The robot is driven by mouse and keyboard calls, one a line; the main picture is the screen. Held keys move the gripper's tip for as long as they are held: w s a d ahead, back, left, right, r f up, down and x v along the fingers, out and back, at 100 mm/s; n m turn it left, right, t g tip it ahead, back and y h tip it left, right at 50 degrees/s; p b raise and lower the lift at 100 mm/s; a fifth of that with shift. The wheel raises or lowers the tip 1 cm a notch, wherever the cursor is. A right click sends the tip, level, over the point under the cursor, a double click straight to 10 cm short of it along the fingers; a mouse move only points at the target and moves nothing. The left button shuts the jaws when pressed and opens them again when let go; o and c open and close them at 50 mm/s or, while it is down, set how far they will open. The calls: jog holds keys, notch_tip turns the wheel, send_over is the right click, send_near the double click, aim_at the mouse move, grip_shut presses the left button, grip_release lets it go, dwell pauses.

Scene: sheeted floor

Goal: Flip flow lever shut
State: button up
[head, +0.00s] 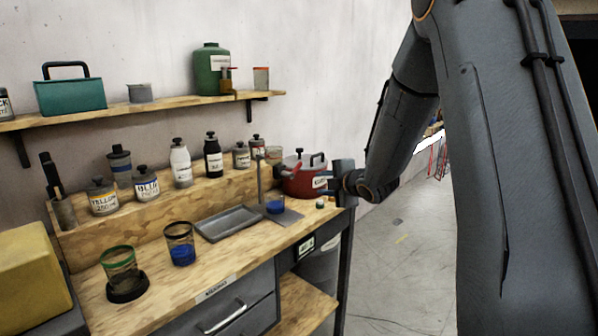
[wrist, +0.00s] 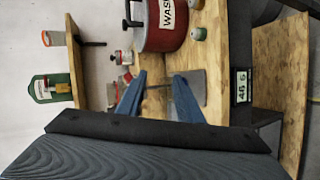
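A green container (head: 212,68) stands on the wall shelf in the head view, with a small brass-coloured tap (head: 228,82) on its front. A small red part (head: 226,69) tops the tap and may be the flow lever; its position is too small to tell. In the sideways wrist view the green container (wrist: 50,88) and its tap (wrist: 66,88) show at the left. My gripper (wrist: 160,76) is open and empty, its two blue fingers apart. In the head view my gripper (head: 345,178) is beside the red pot, right of and below the green container.
The red pot (head: 303,180) stands at the bench's right end. A grey plate stand (head: 288,216) with a blue cup (head: 275,206) is beside it. Several bottles line the bench's raised step. A grey tray (head: 228,223) lies in front. Floor (head: 400,250) right of the bench is clear.

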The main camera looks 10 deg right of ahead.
aim_at(300, 167)
jog(key=shift+w+a+r+n+t+y+p, duration=0.2)
jog(key=shift+w+a+r+n+y, duration=0.2)
jog(key=shift+w+a+n+y, duration=1.1)
jog(key=shift+w+a+r+n+t+y+p, duration=0.35)
jog(key=shift+w+n+y, duration=0.55)
jog(key=shift+w+n, duration=1.3)
jog(key=shift+w+a+r+n+t+y+p, duration=0.1)
jog(key=shift+w+a+r+n+y, duration=0.35)
jog(key=shift+w+a+n+y, duration=1.3)
jog(key=shift+s+d+n+h, duration=0.45)
jog(key=shift+d+n+h, duration=0.1)
jog(key=shift+d, duration=0.1)
grip_shut()
